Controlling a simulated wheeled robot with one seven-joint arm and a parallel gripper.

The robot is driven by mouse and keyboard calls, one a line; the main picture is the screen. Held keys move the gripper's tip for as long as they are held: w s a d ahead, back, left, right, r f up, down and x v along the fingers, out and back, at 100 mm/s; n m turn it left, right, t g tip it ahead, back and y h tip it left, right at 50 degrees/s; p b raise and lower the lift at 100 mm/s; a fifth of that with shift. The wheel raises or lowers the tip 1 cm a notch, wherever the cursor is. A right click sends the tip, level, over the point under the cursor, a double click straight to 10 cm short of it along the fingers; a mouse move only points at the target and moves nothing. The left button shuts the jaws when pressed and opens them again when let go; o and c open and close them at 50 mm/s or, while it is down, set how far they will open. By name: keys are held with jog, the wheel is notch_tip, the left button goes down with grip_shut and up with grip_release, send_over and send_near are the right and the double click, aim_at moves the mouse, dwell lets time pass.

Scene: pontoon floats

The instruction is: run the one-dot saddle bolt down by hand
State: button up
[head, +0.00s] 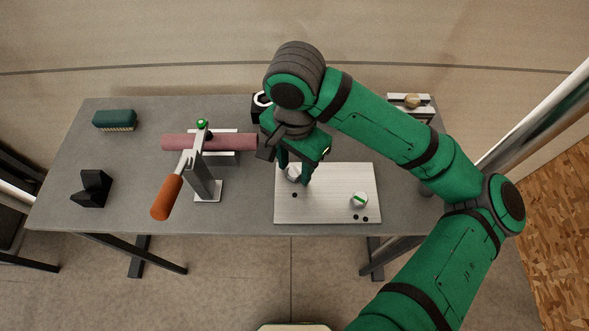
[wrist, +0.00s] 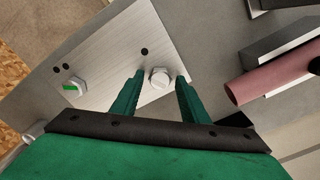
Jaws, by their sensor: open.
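A light metal plate (head: 330,205) lies on the table. The one-dot bolt (wrist: 160,77) is a pale hex head beside a single black dot (wrist: 144,51). In the head view this bolt (head: 292,175) is partly hidden by my gripper (head: 295,172). In the wrist view my gripper (wrist: 160,80) is open, with one finger on each side of the bolt head and a visible gap to each. I cannot tell how high the fingertips are over the plate. A second bolt (head: 359,199) with a green stripe sits beside two dots at the plate's right.
Left of the plate, a stand with an orange-handled lever (head: 167,197) and a pink bar (head: 180,142) rises from the table. A green brush (head: 115,120) and a black block (head: 92,188) lie farther left. A metal holder (head: 425,104) stands at the back right.

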jog(key=n, duration=0.5)
jog(key=shift+n, duration=0.3)
jog(key=n, duration=0.6)
jog(key=shift+n, duration=0.3)
jog(key=n, duration=0.7)
jog(key=shift+n, duration=0.3)
jog(key=c, duration=0.9)
jog(key=shift+o, duration=0.2)
jog(key=m, duration=1.2)
